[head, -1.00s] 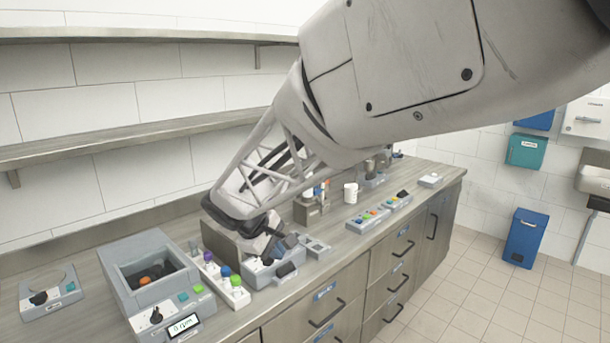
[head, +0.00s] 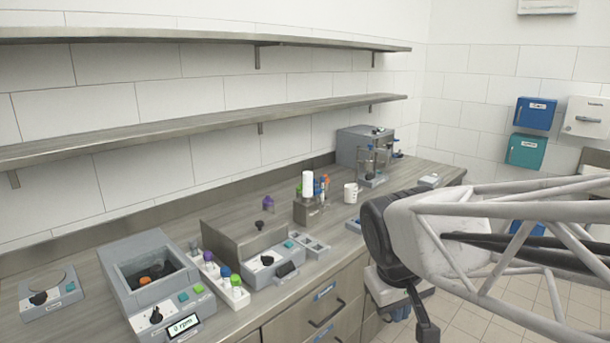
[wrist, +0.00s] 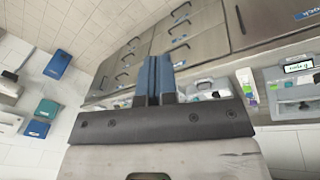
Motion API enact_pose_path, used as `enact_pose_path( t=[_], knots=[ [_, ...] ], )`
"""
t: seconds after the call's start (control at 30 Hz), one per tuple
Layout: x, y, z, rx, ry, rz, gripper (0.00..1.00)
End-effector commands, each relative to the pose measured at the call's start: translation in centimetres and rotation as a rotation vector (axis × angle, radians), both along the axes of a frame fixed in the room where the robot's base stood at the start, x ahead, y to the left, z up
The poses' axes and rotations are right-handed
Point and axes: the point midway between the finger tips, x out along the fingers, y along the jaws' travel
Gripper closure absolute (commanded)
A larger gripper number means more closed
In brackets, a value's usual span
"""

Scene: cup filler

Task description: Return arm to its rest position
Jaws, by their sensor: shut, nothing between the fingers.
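My gripper (wrist: 158,72) shows in the wrist view with its two blue fingers together and nothing between them. In the head view my arm reaches in from the right, and the gripper (head: 400,313) hangs low in front of the bench drawers, clear of the bench top. Its fingertips are small and partly hidden there. No object is in its grasp.
The bench (head: 95,262) runs along the wall with a centrifuge-like box (head: 165,300), a white rack of coloured caps (head: 212,272), a grey control box (head: 268,262) and a white mug (head: 350,192). Shelves (head: 200,122) hang above. Blue and teal boxes (head: 525,150) are on the far wall.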

Motion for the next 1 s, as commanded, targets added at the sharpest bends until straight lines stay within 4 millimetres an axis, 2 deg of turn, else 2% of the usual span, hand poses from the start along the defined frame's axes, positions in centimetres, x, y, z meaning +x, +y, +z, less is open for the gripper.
enact_pose_path(
  t=[0.03, 0.2, 0.4, 0.6, 1.0],
  knots=[
    [-1.3, -0.7, 0.0, 0.023, -0.011, -0.038, 1.0],
    [-5.0, -2.3, -0.7, 0.094, -0.038, -0.151, 1.0],
    [-7.9, -3.1, -1.4, 0.153, -0.063, -0.244, 1.0],
    [-8.9, -3.4, -1.8, 0.175, -0.071, -0.276, 1.0],
    [-8.8, -3.4, -1.8, 0.175, -0.071, -0.276, 1.0]
  ],
)
